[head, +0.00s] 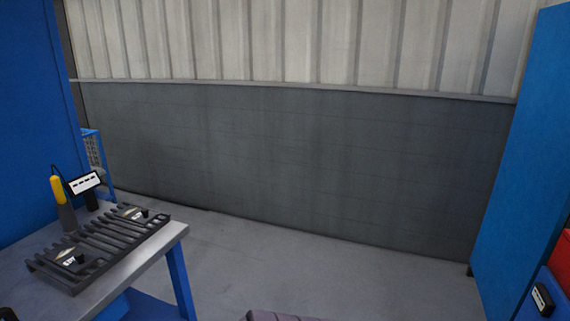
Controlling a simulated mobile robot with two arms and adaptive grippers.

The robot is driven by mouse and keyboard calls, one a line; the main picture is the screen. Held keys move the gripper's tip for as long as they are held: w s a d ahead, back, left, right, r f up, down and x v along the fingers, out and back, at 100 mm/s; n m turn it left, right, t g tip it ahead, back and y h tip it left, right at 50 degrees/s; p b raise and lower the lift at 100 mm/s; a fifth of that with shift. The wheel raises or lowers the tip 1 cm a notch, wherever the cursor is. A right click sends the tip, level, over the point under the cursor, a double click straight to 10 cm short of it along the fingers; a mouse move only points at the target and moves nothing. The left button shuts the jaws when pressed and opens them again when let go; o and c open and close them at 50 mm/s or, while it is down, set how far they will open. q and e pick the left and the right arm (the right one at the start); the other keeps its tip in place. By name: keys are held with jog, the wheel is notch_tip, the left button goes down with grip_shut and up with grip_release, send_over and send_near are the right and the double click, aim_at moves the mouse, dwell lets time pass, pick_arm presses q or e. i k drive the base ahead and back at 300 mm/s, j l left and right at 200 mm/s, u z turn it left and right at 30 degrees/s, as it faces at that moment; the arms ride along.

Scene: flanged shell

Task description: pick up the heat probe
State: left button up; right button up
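A yellow-handled tool (57,190), which looks like the heat probe, stands upright on the metal-topped table at the left in the head view. Its lower part is grey and a thin dark cable rises from its top. Beside it on the right is a black unit with a white face (86,182), on a short dark stand. Whether the cable joins the two is too small to tell. Neither of my grippers shows in this view, and nothing is seen touching the tool.
A dark slatted rack (100,246) with small parts on it lies in front of the tool on the table (150,262). Blue panels stand at the far left and right (525,150). A red item (562,255) is at the right edge. The grey floor (330,275) between is mostly clear.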

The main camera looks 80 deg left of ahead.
aim_at(55, 180)
jog(key=u, duration=4.2)
